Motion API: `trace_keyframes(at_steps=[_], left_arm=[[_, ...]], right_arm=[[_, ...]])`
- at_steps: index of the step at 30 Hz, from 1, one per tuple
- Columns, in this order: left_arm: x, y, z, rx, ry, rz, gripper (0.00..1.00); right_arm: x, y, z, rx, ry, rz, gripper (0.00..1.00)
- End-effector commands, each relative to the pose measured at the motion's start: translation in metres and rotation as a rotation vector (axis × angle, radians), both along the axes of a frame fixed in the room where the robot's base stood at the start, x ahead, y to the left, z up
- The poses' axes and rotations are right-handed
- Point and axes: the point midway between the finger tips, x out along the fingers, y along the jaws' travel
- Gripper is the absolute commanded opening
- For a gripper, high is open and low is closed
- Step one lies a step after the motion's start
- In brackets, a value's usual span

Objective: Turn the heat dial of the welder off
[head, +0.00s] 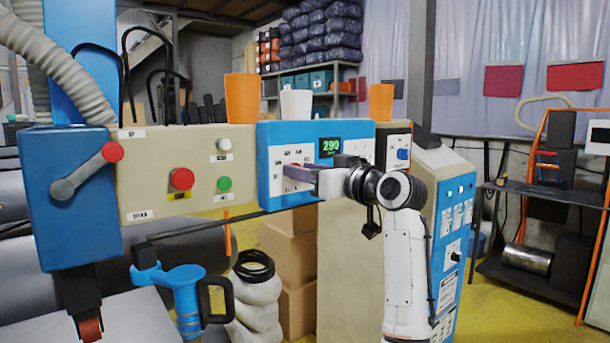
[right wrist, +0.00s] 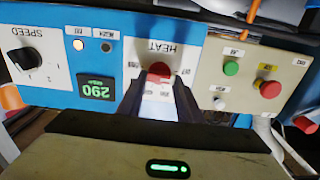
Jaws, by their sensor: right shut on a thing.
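The welder's blue control panel (head: 268,160) is on the front of the beige machine. Its green display (head: 330,147) reads 290, and it also shows upside down in the right wrist view (right wrist: 97,88). The red heat dial (right wrist: 159,72) sits on a white plate marked HEAT, which appears inverted in the right wrist view. My right gripper (right wrist: 158,88) is shut on this dial, with one dark finger on each side of it. My left gripper is not in view.
A speed dial (right wrist: 22,60) is on the same panel. Red (head: 182,179) and green (head: 224,184) buttons are on the beige panel to the left. A red-knobbed lever (head: 88,172) is further left. Orange (head: 241,99) and white (head: 296,106) cups stand on top.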

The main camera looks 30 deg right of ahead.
Motion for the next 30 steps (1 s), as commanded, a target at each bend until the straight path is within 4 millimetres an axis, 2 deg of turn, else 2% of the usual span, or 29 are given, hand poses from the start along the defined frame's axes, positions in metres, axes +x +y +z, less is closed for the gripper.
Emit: trace_keyframes(at_steps=[10, 27, 28, 30], left_arm=[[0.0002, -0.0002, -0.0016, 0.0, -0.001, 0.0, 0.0], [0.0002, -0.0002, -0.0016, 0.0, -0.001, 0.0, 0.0], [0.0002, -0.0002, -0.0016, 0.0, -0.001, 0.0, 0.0], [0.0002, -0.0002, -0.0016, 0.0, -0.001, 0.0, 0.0]], right_arm=[[-0.0001, 0.0014, -0.0015, -0.167, -0.01, 0.001, 0.1], [-0.0001, 0.0025, -0.0012, -0.202, -0.015, 0.003, 0.1], [-0.0001, 0.0025, -0.0011, -0.202, -0.015, 0.003, 0.34], [-0.0001, 0.0024, -0.001, -0.202, -0.015, 0.003, 0.46]])
